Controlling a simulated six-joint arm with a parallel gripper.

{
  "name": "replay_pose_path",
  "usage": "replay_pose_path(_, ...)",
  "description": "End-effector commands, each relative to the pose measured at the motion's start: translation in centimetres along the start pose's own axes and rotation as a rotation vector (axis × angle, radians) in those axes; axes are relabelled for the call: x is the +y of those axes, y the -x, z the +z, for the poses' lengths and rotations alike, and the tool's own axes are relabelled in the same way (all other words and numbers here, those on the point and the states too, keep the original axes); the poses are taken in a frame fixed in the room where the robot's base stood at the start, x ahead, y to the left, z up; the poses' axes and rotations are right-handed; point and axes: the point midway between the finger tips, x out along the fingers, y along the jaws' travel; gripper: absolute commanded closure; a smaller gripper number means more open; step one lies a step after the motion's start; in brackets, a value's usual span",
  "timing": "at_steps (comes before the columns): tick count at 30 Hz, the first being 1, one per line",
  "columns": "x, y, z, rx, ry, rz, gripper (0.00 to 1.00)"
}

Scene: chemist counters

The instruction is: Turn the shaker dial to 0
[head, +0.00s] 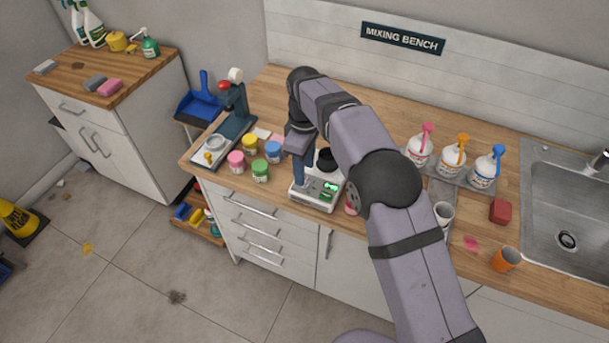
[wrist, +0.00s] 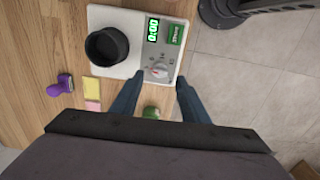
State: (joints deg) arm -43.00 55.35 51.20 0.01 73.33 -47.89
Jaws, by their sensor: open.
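The shaker (head: 310,201) is a white box on the mixing bench, below my bent arm in the head view. In the wrist view the shaker (wrist: 130,18) carries a black round cup holder (wrist: 107,46), a green-lit display that seems to read 0:00, and a green panel. Its dial (wrist: 157,70) is a small pale knob with some red, ringed by marks too small to read surely. My gripper (wrist: 156,84) is open, its two blue-grey fingers on either side just short of the dial, with a gap visible. In the head view my gripper (head: 303,178) is over the shaker's front, hiding the dial.
Pink, yellow, green and blue jars (head: 261,170) stand left of the shaker, beside a dark stand (head: 235,125).

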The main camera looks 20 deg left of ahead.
Motion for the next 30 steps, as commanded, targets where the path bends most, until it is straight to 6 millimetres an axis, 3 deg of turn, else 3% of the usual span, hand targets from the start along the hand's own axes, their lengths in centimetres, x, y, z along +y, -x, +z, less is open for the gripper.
replay_pose_path(10, 0.0, 3.4, 0.0, 0.001, 0.001, 0.001, 0.59)
replay_pose_path(25, 0.0, 3.7, 0.1, 0.001, 0.000, 0.002, 0.59)
replay_pose_path(30, 1.0, 4.0, 1.9, -0.012, -0.016, 0.023, 0.59)
